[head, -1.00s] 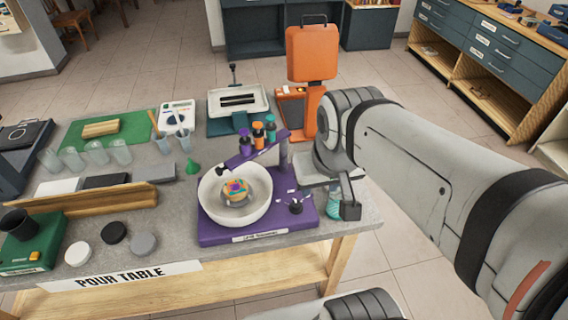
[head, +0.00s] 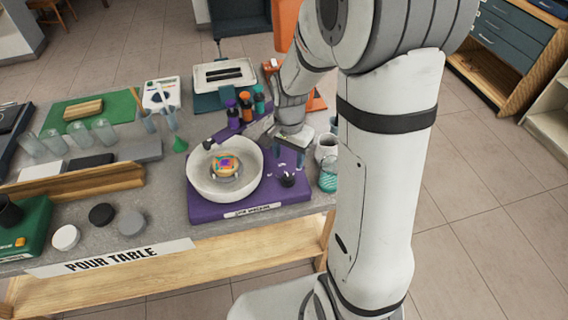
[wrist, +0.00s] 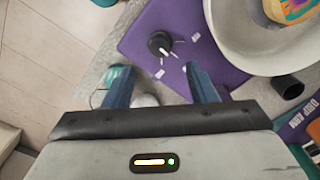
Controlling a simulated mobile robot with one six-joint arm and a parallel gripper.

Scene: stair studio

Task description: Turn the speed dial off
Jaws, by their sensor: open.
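The speed dial is a black knob (head: 287,179) on the right front part of the purple machine base (head: 212,208). In the wrist view the dial (wrist: 160,43) stands beyond my fingertips, with a white pointer line and white marks on the purple around it. My gripper (head: 288,158) is open and empty, pointing down just above and behind the dial. In the wrist view its two blue fingers (wrist: 162,80) are spread apart, and the dial is clear of both.
A white bowl (head: 203,187) with a multicoloured piece (head: 224,166) sits left of the dial. A glass with teal liquid (head: 328,178) and a white mug (head: 326,147) stand close on the right. Colored bottles (head: 246,106) stand behind the bowl.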

